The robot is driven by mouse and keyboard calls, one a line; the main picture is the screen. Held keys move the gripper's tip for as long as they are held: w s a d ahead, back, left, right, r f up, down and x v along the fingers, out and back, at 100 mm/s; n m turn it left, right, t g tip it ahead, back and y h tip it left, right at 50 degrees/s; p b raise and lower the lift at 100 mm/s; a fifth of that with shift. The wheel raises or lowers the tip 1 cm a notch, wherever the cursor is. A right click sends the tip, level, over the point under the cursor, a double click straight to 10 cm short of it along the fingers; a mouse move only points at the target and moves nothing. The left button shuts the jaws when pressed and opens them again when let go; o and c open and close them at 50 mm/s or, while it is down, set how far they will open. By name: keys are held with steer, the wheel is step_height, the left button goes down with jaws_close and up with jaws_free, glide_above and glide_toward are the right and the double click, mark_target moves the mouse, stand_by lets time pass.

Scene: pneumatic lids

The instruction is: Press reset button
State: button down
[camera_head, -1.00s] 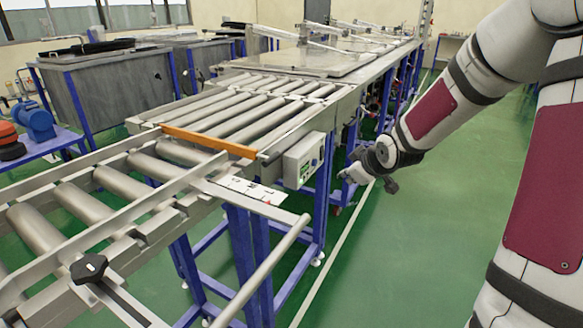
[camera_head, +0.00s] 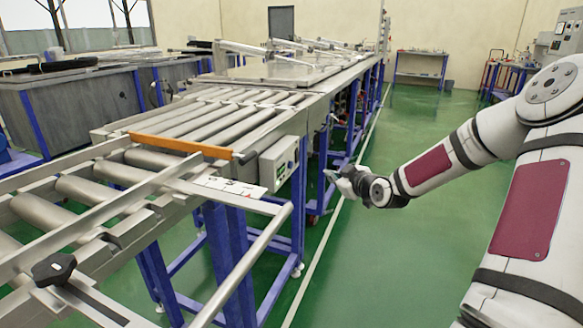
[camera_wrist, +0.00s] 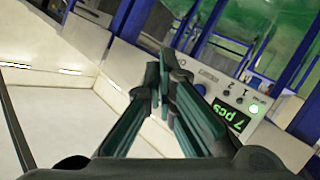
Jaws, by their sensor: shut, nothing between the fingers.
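A small light-grey control box (camera_head: 279,163) hangs on the near side of the roller conveyor. In the wrist view the box (camera_wrist: 208,82) shows a green display (camera_wrist: 231,115) reading "7 pcs", a bright round button (camera_wrist: 255,108) and small dark knobs (camera_wrist: 233,95). I cannot read which control is the reset button. My gripper (camera_head: 330,176) is shut and empty, in the air to the right of the box, apart from it in the head view. In the wrist view my gripper (camera_wrist: 166,62) covers part of the scene left of the display.
The conveyor (camera_head: 215,112) with an orange bar (camera_head: 180,145) runs along the left. A metal rail (camera_head: 245,265) and blue legs (camera_head: 222,255) stand in front. The green floor (camera_head: 400,250) to the right is open.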

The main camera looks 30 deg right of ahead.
mark_target(291, 165)
steer(key=shift+w+a, duration=0.1)
steer(key=w+a+b, duration=0.4)
steer(key=w+a, duration=0.1)
steer(key=w, duration=0.1)
steer(key=shift+w+b, duration=0.4)
steer(key=shift+w+a, duration=0.1)
steer(key=shift+a, duration=0.1)
stand_by(1.2)
steer(key=shift+w+a, duration=0.15)
steer(key=shift+w, duration=0.05)
steer(key=shift+w+a+b, duration=0.35)
steer(key=shift+w+b, duration=0.1)
stand_by(1.1)
steer(key=shift+s+d+p, duration=0.45)
steer(key=shift+s+d, duration=0.1)
steer(key=shift+s, duration=0.2)
